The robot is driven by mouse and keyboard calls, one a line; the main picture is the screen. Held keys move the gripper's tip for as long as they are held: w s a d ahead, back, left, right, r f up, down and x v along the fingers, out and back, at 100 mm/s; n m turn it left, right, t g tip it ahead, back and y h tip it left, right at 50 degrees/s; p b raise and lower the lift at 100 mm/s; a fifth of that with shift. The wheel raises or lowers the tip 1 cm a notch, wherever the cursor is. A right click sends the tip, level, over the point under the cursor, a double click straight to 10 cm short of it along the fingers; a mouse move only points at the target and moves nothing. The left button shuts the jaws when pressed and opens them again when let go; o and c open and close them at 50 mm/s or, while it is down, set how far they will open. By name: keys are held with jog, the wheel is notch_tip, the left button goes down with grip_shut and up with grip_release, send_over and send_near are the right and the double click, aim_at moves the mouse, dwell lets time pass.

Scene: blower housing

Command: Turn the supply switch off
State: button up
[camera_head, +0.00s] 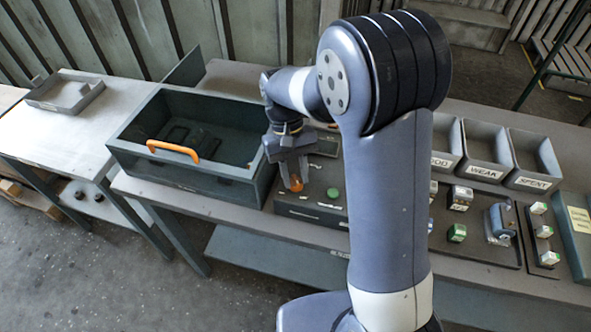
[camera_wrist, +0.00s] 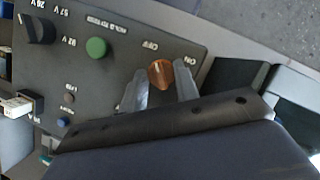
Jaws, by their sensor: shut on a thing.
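The supply switch is an orange knob (camera_wrist: 161,73) on a dark panel (camera_wrist: 75,75), with OFF and ON labels printed beside it in the wrist view. My gripper (camera_wrist: 160,80) has one finger on each side of the knob and is shut on it. In the head view my gripper (camera_head: 292,172) is over the panel's left part, with the orange knob (camera_head: 296,185) showing below the fingers. The knob's exact pointing direction is hard to tell.
A green button (camera_wrist: 96,47) and a black selector (camera_wrist: 38,28) are on the same panel. A dark box (camera_head: 225,172) with an orange handle (camera_head: 172,150) stands left of the panel. Labelled bins (camera_head: 485,172) and small blocks (camera_head: 457,233) are to the right.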

jog(key=shift+n+h, duration=0.3)
jog(key=shift+n, duration=0.5)
jog(key=o, duration=1)
jog(key=shift+c, duration=0.2)
jog(key=v, duration=1)
jog(key=shift+a+r, duration=0.2)
jog(key=shift+r, duration=0.2)
jog(key=shift+f, duration=0.1)
